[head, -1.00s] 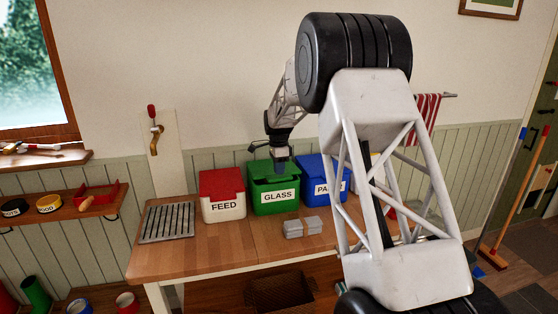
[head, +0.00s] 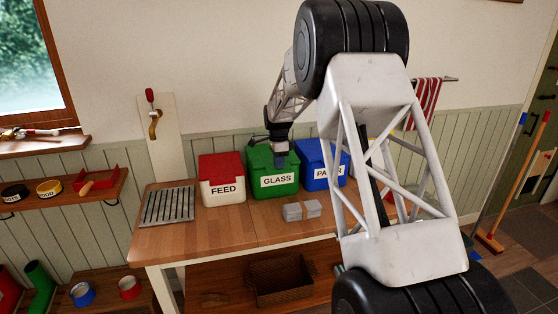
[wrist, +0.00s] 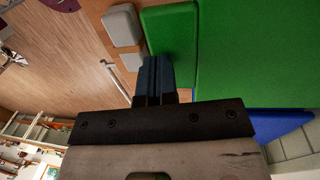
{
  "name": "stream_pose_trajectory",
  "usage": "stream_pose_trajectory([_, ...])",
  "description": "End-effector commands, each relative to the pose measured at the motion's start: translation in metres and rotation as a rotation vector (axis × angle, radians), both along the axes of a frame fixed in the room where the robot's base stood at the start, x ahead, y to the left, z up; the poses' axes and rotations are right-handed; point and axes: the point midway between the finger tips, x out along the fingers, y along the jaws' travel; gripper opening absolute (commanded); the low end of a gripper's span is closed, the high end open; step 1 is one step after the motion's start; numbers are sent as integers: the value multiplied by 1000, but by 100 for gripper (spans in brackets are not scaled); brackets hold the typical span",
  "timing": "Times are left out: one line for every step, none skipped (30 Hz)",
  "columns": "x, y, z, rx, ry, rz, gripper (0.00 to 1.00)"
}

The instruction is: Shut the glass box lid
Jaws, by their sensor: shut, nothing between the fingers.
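The green box labelled GLASS (head: 277,181) stands on the wooden table between a red-lidded box and a blue box. My gripper (head: 281,164) is shut and empty at the front upper edge of the box. Its dark fingers (wrist: 155,72) overlap the green front in the wrist view; contact is not clear.
The FEED box (head: 222,180) is close on the left, the blue PAPER box (head: 318,172) close on the right. Grey blocks (head: 302,210) lie in front. A slatted metal rack (head: 168,206) is at the table's left. The table's front left is clear.

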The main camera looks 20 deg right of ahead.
Motion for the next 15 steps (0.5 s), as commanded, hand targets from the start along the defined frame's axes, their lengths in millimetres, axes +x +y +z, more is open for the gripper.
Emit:
stream_pose_trajectory([0, 0, 0, 0, 1, 0, 0])
stream_pose_trajectory([0, 0, 0, 0, 1, 0, 0])
stream_pose_trajectory([0, 0, 0, 0, 1, 0, 0])
stream_pose_trajectory([0, 0, 1, 0, 0, 0, 0])
stream_pose_trajectory([0, 0, 2, 0, 0, 0, 0])
stream_pose_trajectory([0, 0, 3, 0, 0, 0, 0])
stream_pose_trajectory([0, 0, 5, 0, 0, 0, 0])
stream_pose_trajectory([0, 0, 6, 0, 0, 0, 0])
stream_pose_trajectory([0, 0, 9, 0, 0, 0, 0])
stream_pose_trajectory([0, 0, 11, 0, 0, 0, 0])
stream_pose_trajectory([0, 0, 14, 0, 0, 0, 0])
stream_pose_trajectory([0, 0, 18, 0, -1, 0, 0])
stream_pose_trajectory([0, 0, 21, 0, -1, 0, 0])
stream_pose_trajectory([0, 0, 25, 0, -2, 0, 0])
stream_pose_trajectory([1, 0, 30, 0, -2, 0, 0])
